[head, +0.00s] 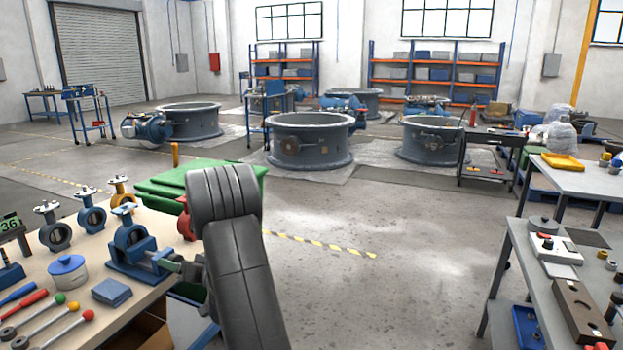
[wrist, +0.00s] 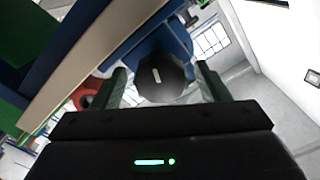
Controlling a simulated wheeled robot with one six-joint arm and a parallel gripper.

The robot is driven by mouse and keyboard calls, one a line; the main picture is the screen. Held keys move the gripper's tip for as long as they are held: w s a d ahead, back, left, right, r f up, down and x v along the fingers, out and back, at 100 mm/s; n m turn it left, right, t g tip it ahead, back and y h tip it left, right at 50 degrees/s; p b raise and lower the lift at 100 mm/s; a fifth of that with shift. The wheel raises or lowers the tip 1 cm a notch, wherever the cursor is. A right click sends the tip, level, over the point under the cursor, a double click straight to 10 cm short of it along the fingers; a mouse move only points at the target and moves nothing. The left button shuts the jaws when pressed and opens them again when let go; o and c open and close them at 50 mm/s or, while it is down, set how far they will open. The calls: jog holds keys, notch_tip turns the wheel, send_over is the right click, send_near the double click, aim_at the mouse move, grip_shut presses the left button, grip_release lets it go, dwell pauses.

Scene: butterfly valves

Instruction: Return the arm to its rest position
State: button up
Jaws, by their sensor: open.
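My gripper (head: 184,266) is at the right edge of the workbench, partly hidden behind my dark arm. It is beside a blue valve in a blue vise-like holder (head: 136,256). In the wrist view my gripper (wrist: 161,70) is open, with one finger at each side of a dark, many-sided knob-like part (wrist: 164,80) with a pale slot mark. Blue metal (wrist: 160,35) lies behind that part. I cannot tell whether the fingers touch it. My arm rises in the middle of the head view.
The workbench (head: 145,292) holds several small valves, a blue-lidded jar (head: 68,272), a blue block (head: 111,292) and colour-knobbed tools. A green crate-like object (head: 160,182) is behind it. Grey tables stand at right. Large round valve bodies (head: 310,140) stand farther back. The middle floor is clear.

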jog(key=v, duration=1.4)
jog(key=x, duration=1.4)
jog(key=shift+a+f, duration=0.1)
jog(key=shift+n+b, duration=0.7)
jog(key=shift+n, duration=0.3)
jog(key=n+b, duration=0.2)
jog(key=n, duration=0.1)
jog(key=n+b, duration=0.2)
jog(key=n, duration=0.3)
jog(key=shift+n+b, duration=0.3)
jog(key=shift+b, duration=0.05)
jog(key=n+b, duration=0.2)
jog(key=n, duration=0.3)
jog(key=shift+b, duration=0.3)
jog(key=n+b, duration=0.1)
jog(key=n, duration=0.4)
jog(key=shift+b, duration=0.35)
